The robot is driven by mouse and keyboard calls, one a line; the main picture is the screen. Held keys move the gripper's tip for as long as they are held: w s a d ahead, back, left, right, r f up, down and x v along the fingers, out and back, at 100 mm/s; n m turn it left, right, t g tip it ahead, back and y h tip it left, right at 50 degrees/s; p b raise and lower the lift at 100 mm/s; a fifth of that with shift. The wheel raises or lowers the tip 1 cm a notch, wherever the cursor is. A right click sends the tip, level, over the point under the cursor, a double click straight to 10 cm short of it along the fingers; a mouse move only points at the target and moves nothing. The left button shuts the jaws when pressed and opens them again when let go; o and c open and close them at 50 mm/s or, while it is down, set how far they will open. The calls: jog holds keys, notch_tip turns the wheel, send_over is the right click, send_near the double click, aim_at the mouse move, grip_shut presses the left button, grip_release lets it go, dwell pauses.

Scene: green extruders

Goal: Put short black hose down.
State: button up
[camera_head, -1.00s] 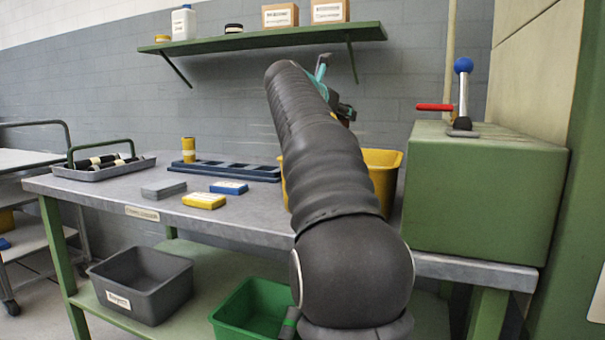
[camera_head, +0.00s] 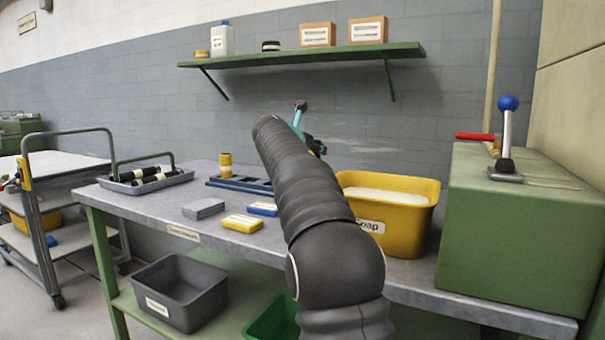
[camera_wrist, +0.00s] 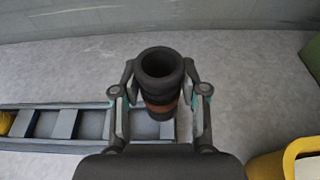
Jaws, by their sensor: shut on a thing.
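The short black hose (camera_wrist: 160,75) is in the wrist view, a hollow dark tube with a brownish-orange band, its open end toward the camera. My gripper (camera_wrist: 160,100) is shut on it, one finger on each side. It is above the table, and the hose covers part of a blue compartment rack (camera_wrist: 60,123). Whether the hose touches anything below cannot be told. In the head view my arm hides the hose and most of the gripper (camera_head: 309,140); the rack (camera_head: 228,183) is partly behind the arm.
A yellow bin (camera_head: 408,220) stands right of my arm, beside a green box with levers (camera_head: 520,235). A grey tray with black hoses (camera_head: 118,185), a yellow cylinder (camera_head: 225,165) and small blocks (camera_head: 241,223) are left. A green shelf (camera_head: 300,55) hangs above. The front left tabletop has free room.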

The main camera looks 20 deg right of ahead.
jog(key=shift+w+a+f+b, duration=0.3)
jog(key=shift+w+a+f, duration=0.15)
jog(key=shift+f, duration=0.55)
jog(key=shift+w+a+f+b, duration=0.3)
jog(key=shift+w+f+b, duration=0.1)
jog(key=shift+f, duration=0.6)
jog(key=shift+w+a+f+b, duration=0.25)
jog(key=shift+w+a+f, duration=0.2)
jog(key=shift+f, duration=0.55)
jog(key=shift+f, duration=0.1)
jog(key=o, duration=1.2)
jog(key=shift+f, duration=0.1)
jog(key=shift+r, duration=0.2)
jog(key=v, duration=1.2)
jog(key=shift+d, duration=0.1)
